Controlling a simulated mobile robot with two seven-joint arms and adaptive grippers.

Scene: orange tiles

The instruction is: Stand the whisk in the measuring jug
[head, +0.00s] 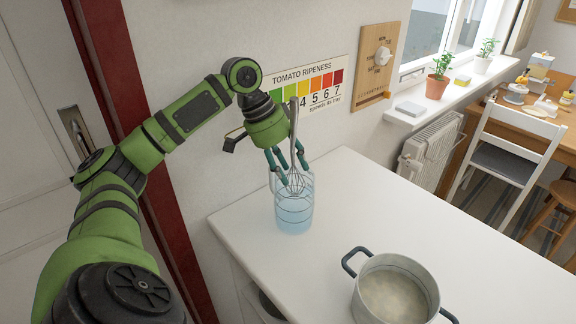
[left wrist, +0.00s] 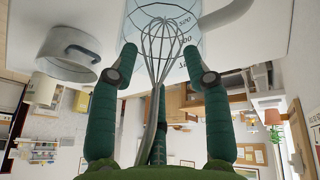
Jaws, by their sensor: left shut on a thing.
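The metal whisk (head: 295,184) is upright, handle up and wire loops down, at the mouth of the clear measuring jug (head: 293,214). The jug stands on the white counter and looks bluish in its lower part. My left gripper (head: 289,164) is shut on the whisk, above the jug. In the left wrist view the whisk's wires (left wrist: 160,38) overlap the marked jug wall (left wrist: 191,22), between the green fingers (left wrist: 161,65). The loops overlap the rim; I cannot tell how far inside they reach. My right gripper is not in view.
A pot (head: 395,290) with dark handles stands at the counter's (head: 350,200) front right. It also shows in the left wrist view (left wrist: 68,55). The wall with a tomato ripeness chart (head: 309,88) is close behind the jug. The counter right of the jug is clear.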

